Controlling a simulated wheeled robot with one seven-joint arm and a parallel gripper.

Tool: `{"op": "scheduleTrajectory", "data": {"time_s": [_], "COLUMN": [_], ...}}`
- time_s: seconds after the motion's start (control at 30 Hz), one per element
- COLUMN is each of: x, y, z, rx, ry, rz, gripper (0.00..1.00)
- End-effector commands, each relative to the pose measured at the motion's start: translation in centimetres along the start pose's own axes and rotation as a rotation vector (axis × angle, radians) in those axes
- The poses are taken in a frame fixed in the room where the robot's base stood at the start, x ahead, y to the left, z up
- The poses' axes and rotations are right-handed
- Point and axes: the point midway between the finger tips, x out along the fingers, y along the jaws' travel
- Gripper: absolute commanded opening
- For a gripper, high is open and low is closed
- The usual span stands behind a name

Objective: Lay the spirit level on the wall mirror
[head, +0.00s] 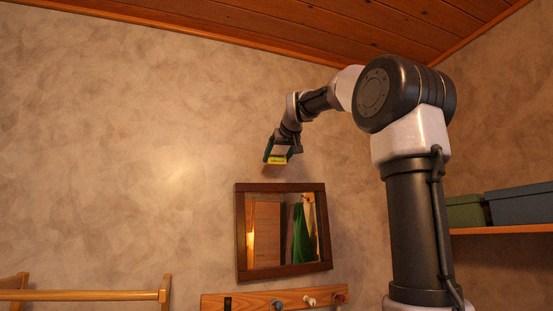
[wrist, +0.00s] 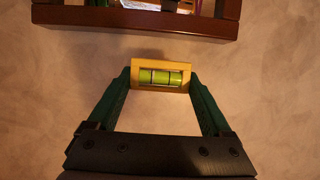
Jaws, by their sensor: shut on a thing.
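The spirit level (wrist: 160,75) is a small yellow block with a green vial. My gripper (wrist: 160,82) is shut on it, with one green finger at each end of the level. In the head view the level (head: 277,160) shows in my gripper (head: 278,155), above the wall mirror. The wall mirror (head: 241,235) has a dark brown wooden frame and hangs on the wall. In the wrist view the frame's edge (wrist: 135,21) runs across the top, apart from the level. A gap of bare wall shows between them.
A wooden rail with pegs (head: 255,300) is below the mirror. A shelf (head: 500,229) at the right holds a green box (head: 465,212) and a blue box (head: 520,204). A wooden bar frame (head: 85,295) stands at the lower left. The wall around the mirror's top is bare.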

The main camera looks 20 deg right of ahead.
Motion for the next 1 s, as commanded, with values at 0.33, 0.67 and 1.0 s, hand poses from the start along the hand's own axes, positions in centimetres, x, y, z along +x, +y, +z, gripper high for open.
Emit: {"op": "scheduleTrajectory", "data": {"time_s": [0.33,0.67,1.0], "x": [0.9,4.1,7.5], "y": [0.0,0.0,-0.1], "z": [-0.1,-0.6,-1.2], "rx": [0.001,0.001,0.0], "ry": [-0.001,-0.001,-0.002], "rz": [0.001,0.002,0.002], "gripper": [0.29,0.29,0.29]}}
